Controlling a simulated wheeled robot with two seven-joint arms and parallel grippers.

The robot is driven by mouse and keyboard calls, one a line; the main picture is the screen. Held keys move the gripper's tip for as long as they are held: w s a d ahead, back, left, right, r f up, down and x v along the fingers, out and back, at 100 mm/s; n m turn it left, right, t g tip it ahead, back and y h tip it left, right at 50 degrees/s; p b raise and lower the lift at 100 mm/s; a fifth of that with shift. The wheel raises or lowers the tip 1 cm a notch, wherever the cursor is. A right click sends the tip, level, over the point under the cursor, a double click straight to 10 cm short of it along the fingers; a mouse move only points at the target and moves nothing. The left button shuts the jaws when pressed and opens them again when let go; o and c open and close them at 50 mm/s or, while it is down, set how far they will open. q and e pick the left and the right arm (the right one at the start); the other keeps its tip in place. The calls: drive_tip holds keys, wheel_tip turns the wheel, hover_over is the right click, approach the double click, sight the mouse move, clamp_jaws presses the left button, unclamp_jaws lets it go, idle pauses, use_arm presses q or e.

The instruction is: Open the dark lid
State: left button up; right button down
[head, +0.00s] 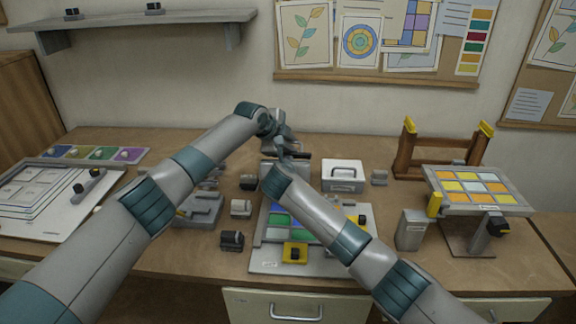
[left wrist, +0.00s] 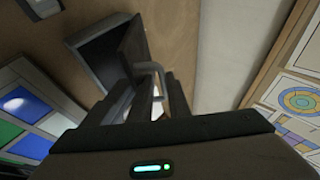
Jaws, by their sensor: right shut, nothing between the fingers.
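The dark lid (left wrist: 134,50) stands tilted up from its grey-rimmed box (left wrist: 84,62) in the left wrist view, with a dark opening beside it. A pale bent handle (left wrist: 152,68) sticks out from the lid. My left gripper (left wrist: 152,98) has this handle between its fingers and looks shut on it. In the head view my left gripper (head: 287,150) is at the back middle of the bench, over the dark edge of the lid (head: 300,156). My right forearm covers part of the box. My right gripper is hidden behind that arm.
A white box with a handle (head: 343,177) stands just right of the lid. A tilted rack of coloured tiles (head: 478,187) and a wooden frame (head: 441,150) are at the right. Small dark-and-grey blocks (head: 241,207) sit left of the centre board. A white tray (head: 40,215) lies at the far left.

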use_arm(q)
drive_tip(key=shift+s+f, duration=0.35)
drive_tip(key=shift+f, duration=0.1)
use_arm(e)
drive_tip(key=shift+w+d+r, duration=0.1)
drive_tip(key=shift+w+r, duration=0.15)
drive_tip(key=shift+r, duration=0.4)
use_arm(q)
drive_tip(key=shift+v, duration=0.85)
use_arm(e)
drive_tip(key=shift+d+f, duration=0.1)
use_arm(q)
drive_tip(key=v, duration=1)
drive_tip(key=shift+w+r, duration=0.25)
drive_tip(key=shift+r, duration=0.3)
use_arm(e)
drive_tip(key=shift+s+a+f, duration=0.2)
drive_tip(key=shift+s, duration=0.05)
use_arm(q)
drive_tip(key=shift+a, duration=0.1)
